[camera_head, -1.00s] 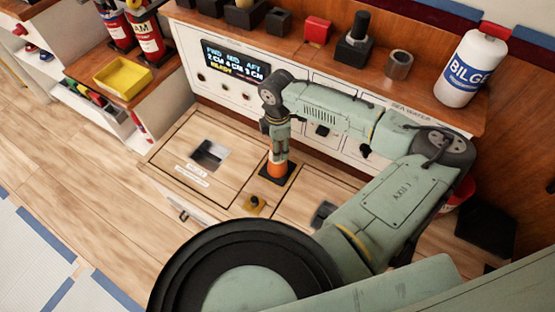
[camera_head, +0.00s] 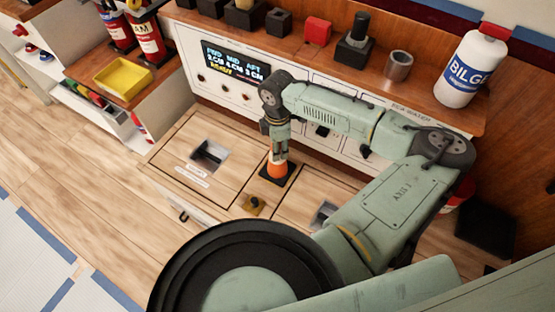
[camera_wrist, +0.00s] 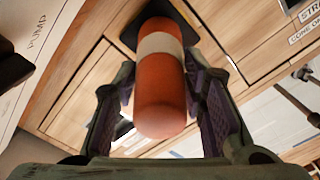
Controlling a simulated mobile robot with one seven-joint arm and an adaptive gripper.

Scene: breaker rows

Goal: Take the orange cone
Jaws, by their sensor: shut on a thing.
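The orange cone (camera_head: 277,170) stands upright on a black square base on the wooden counter. In the wrist view the orange cone (camera_wrist: 160,103), with a white band, fills the space between the fingers. The black base (camera_wrist: 128,38) shows around its far end. My gripper (camera_head: 279,156) comes down from above and is shut on the cone's upper part. In the wrist view a finger lies along each side of the cone. The fingers hide part of the cone in the head view.
A small yellow fitting with a dark knob (camera_head: 254,205) is close in front of the cone. A panel with a display (camera_head: 234,62) and knobs rises behind. A white bilge bottle (camera_head: 471,66) stands on the shelf.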

